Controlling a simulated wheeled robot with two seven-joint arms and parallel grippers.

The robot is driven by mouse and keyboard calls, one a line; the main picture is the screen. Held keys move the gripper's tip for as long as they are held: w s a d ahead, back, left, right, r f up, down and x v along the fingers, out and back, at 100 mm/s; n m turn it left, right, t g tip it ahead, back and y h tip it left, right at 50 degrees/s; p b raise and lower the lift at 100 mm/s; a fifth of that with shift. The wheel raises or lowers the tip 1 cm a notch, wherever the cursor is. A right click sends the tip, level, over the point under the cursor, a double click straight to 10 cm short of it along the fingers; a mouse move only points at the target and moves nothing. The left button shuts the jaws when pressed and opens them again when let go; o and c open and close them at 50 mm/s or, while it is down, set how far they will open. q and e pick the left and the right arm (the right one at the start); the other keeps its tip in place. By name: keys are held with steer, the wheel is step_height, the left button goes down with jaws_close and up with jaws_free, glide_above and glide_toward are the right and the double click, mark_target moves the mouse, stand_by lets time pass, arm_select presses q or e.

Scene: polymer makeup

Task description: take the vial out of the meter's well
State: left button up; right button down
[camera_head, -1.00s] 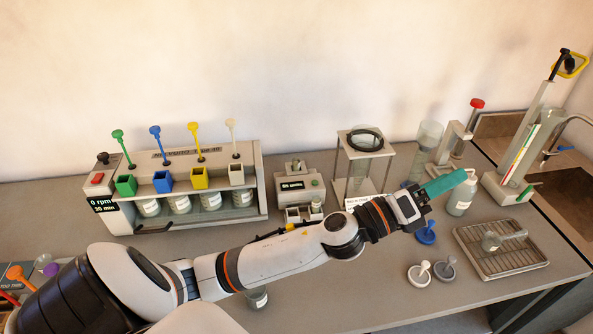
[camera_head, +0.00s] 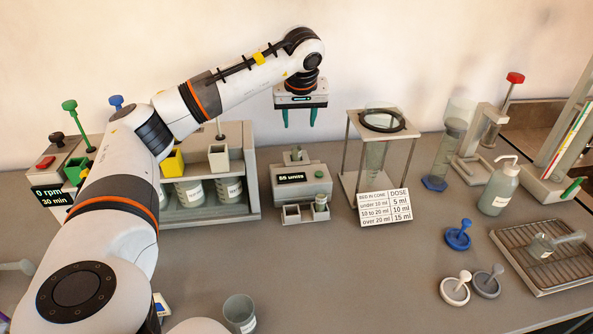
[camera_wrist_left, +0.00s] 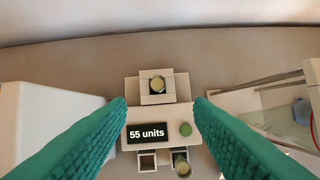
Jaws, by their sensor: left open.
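The meter (camera_head: 318,176) is a grey box whose display reads "55 units"; it also shows in the left wrist view (camera_wrist_left: 168,117). Its well is the raised square block at the back. A vial (camera_wrist_left: 158,84) with a pale greenish round top sits in the well; in the head view only its small top (camera_head: 297,153) shows. My left gripper (camera_head: 299,122), with teal fingers pointing down, is open and empty above and behind the meter. In the left wrist view its spread fingertips (camera_wrist_left: 160,102) frame the meter. My right gripper is not in view.
A second vial (camera_head: 320,201) stands in the right slot of the meter's front holder; the left slot is empty. The jar rack (camera_head: 252,180) stands left, the cone stand (camera_head: 347,150) and dose card (camera_head: 385,208) right.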

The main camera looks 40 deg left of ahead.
arm_select(q)
glide_above(296, 146)
steer(key=s+d, duration=0.3)
steer(key=f, duration=0.5)
steer(key=shift+w+a+f, duration=0.2)
steer(key=shift+f, duration=0.15)
steer(key=shift+x, duration=3)
steer(key=shift+s+d, duration=0.1)
jaws_close()
